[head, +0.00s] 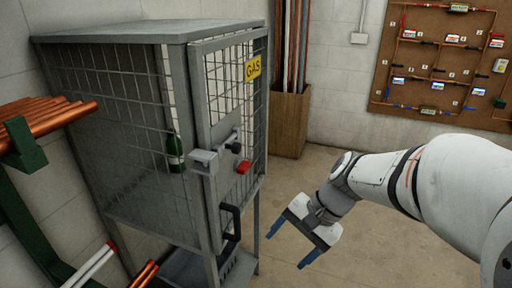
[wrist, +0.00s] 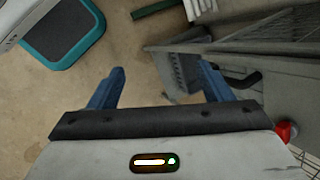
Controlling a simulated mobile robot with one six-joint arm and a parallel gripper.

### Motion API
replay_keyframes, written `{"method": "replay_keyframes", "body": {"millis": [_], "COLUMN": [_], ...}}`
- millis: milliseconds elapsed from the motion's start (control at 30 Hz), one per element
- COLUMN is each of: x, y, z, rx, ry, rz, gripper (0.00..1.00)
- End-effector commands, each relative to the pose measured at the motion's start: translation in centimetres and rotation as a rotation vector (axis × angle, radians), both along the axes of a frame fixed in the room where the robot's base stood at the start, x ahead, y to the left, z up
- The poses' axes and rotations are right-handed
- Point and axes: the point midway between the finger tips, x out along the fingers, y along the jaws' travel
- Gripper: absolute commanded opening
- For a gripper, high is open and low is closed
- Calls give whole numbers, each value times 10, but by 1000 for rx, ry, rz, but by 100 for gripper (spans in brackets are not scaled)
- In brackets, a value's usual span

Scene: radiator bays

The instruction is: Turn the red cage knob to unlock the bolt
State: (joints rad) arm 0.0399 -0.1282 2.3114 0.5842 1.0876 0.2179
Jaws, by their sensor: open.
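The grey mesh gas cage (head: 135,130) stands left of centre in the head view, its door (head: 215,120) closed. The red knob (head: 243,167) sits on the door's right part, beside a dark round knob (head: 233,147) and the metal bolt (head: 205,160). A black pull handle (head: 230,225) is lower on the door. My gripper (head: 288,255) is open and empty, right of the cage and apart from it, its blue fingers pointing down. In the wrist view, the fingers (wrist: 160,88) are apart, and the red knob (wrist: 287,131) shows at the right edge, partly hidden by my gripper's body.
A green bottle (head: 175,152) stands inside the cage. Copper pipes (head: 45,110) on a green rack are at the left. A wooden bin (head: 290,120) of pipes stands behind the cage. A pegboard (head: 445,65) hangs on the back wall. Floor right of the cage is clear.

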Motion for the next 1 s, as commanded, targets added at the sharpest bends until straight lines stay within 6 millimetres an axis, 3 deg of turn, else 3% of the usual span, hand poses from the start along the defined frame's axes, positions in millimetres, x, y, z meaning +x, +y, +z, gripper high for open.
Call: {"method": "replay_keyframes", "body": {"millis": [100,233,400,500,600,767,1000], "x": [44,100,176,211,235,253,265], "y": [27,47,50,43,35,31,62], "z": [1,5,6,4,1,-1,1], "rx": [225,479,789,934,1035,1110,1116], "ry": [175,357,556,637,688,722,725], "rz": [-200,-410,-639,-734,-794,-836,-838], "gripper": [73,73,73,73,73,73,73]}}
